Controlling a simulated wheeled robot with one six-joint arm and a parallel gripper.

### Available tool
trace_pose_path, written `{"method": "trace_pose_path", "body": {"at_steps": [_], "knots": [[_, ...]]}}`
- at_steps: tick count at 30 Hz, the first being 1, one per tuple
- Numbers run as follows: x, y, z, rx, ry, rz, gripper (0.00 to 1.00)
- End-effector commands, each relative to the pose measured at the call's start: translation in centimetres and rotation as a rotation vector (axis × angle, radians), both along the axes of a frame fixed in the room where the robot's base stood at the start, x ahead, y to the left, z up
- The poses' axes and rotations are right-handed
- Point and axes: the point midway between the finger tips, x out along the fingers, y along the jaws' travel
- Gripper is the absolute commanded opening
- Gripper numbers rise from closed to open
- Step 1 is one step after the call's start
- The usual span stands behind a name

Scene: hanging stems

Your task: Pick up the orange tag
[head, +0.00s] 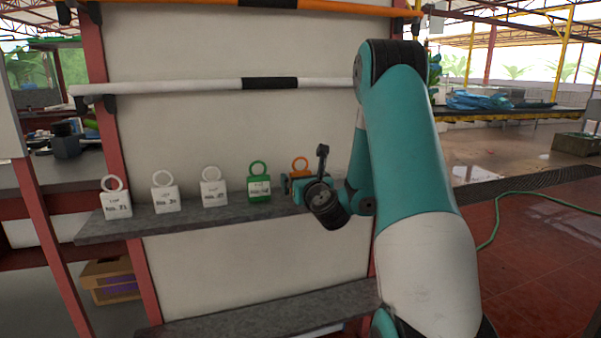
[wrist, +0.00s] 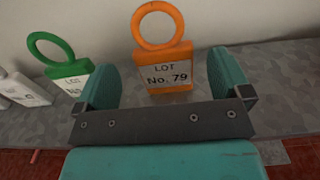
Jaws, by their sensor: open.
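The orange tag (wrist: 165,52) stands upright on the grey shelf, with a ring on top and a white label reading "LOT No. 79". In the head view the orange tag (head: 300,165) shows mostly its ring, the rest being hidden behind my gripper. My gripper (wrist: 163,85) is open and empty, its two teal fingers to the left and right of the orange tag in the wrist view. My gripper (head: 291,184) is at the shelf in the head view.
A green tag (head: 259,188) stands just left of the orange one, close to my left finger. White tags (head: 214,192) stand farther left along the grey shelf (head: 190,222). A white bar (head: 200,87) runs above the shelf, and a red post (head: 108,130) stands at left.

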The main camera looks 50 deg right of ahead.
Motion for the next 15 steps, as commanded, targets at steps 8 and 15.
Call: {"method": "trace_pose_path", "body": {"at_steps": [8,15], "knots": [[2.7,-2.0,-0.3,0.001,0.001,0.001,0.96],[4.2,-3.0,-0.5,0.001,0.001,0.001,0.96]]}}
